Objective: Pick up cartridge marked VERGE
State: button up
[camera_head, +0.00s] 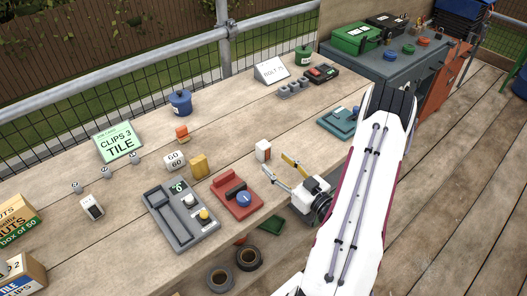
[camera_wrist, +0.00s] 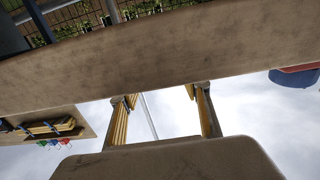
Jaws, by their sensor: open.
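No lettering reading VERGE is legible, so I cannot tell which piece is the cartridge marked VERGE. A small white block with an orange-red side (camera_head: 263,151) stands upright on the bench, just beyond my gripper. A white block with a dark face (camera_head: 92,207) stands at the left. An orange-red block (camera_head: 182,133) and a yellow block (camera_head: 199,166) stand near the middle. My gripper (camera_head: 278,165) is open and empty over the bench's front edge, fingers pointing toward the white block. In the wrist view its two yellow-padded fingers (camera_wrist: 160,100) are spread with nothing between them.
A grey fixture with a yellow knob (camera_head: 180,215) and a red fixture with a blue dial (camera_head: 237,197) lie left of my gripper. A teal device (camera_head: 340,121) lies to the right. Tape rolls (camera_head: 248,257) lie below the front edge. Bare bench (camera_head: 235,125) shows behind the white block.

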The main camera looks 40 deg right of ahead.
aim_at(267, 154)
jog(key=shift+w+d+f, duration=0.1)
jog(key=shift+w+d, duration=0.1)
jog(key=shift+w, duration=1.1)
jog(key=shift+w+d+f, duration=0.1)
jog(key=shift+w+d, duration=0.1)
jog(key=shift+w, duration=1.1)
jog(key=c, duration=1.2)
